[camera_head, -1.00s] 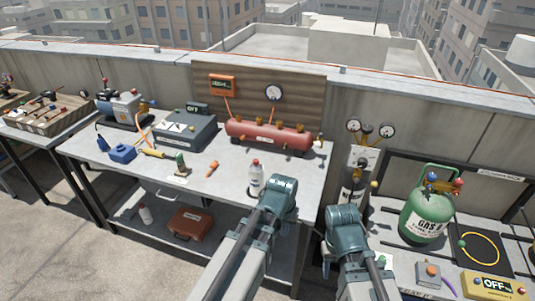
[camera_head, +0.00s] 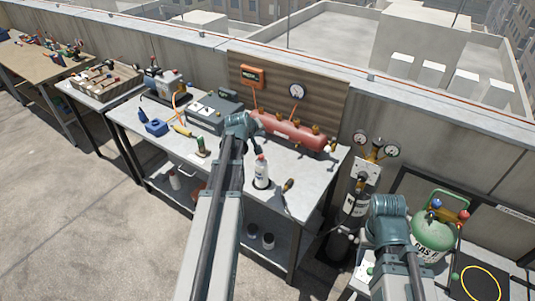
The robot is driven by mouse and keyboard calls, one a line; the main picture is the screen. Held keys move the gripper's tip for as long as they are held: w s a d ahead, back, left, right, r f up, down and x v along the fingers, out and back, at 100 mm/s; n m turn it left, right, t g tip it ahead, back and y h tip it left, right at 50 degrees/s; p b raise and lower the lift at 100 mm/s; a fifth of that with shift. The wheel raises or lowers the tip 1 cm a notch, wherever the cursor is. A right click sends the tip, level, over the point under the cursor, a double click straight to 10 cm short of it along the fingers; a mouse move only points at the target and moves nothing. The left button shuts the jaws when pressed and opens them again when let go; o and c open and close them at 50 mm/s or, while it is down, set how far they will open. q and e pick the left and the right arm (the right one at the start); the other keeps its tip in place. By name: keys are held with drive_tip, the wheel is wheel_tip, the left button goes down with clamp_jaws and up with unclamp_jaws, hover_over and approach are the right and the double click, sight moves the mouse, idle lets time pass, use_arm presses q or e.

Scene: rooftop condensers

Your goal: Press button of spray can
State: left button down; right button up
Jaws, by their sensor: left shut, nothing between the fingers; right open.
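The spray can (camera_head: 262,173) is a white can with a red top, upright on the grey workbench in the head view. My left gripper (camera_head: 257,148) is small and dark here. It is shut and empty, pointing down just above the can's top. I cannot tell whether its tips touch the button. My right arm's wrist stands at the lower right, over the bench with the green gas cylinder. It hides its own gripper.
A red manifold tank (camera_head: 290,131) lies behind the can, and a grey case (camera_head: 212,112) stands to the left. A screwdriver-like tool (camera_head: 288,186) lies right of the can. A green gas cylinder (camera_head: 433,238) and a dark cylinder with gauges (camera_head: 352,205) stand at right.

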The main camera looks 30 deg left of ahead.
sight(261, 157)
use_arm(q)
drive_tip(key=shift+a, duration=0.1)
idle(0.3)
wheel_tip(261, 157, down, 9)
drive_tip(key=b, duration=0.9)
idle(1.7)
drive_tip(key=shift+f+b, duration=0.3)
drive_tip(key=shift+f+b, duration=0.55)
idle(0.7)
drive_tip(key=shift+r, duration=0.1)
drive_tip(key=shift+r+p, duration=0.9)
drive_tip(key=shift+p, duration=0.1)
